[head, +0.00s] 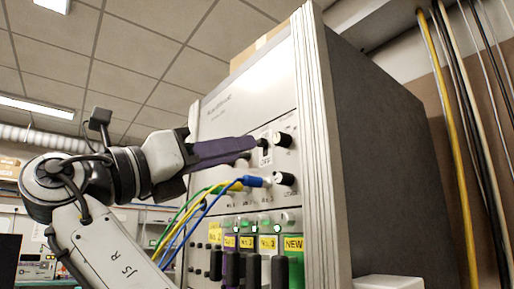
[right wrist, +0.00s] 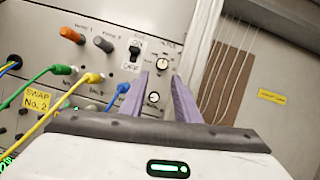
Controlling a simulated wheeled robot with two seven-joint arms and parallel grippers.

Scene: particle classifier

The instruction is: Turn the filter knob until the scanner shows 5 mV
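My right gripper (head: 255,146) has purple fingers and reaches the upper part of the cabinet's front panel. In the right wrist view its two fingers (right wrist: 160,76) are apart, with nothing clasped between them. A black knob with a pale face (right wrist: 162,63) shows just beyond the fingertips. A second such knob (right wrist: 154,97) shows in the gap between the fingers; contact cannot be told. In the head view, two black knobs, upper (head: 283,139) and lower (head: 285,179), sit right of the fingers. Which is the filter knob I cannot read. No scanner reading is legible. My left gripper is not in view.
Green, yellow and blue cables plug in below. Labelled modules (head: 268,243) line the lower cabinet. Pipes (head: 451,130) run along the wall at right.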

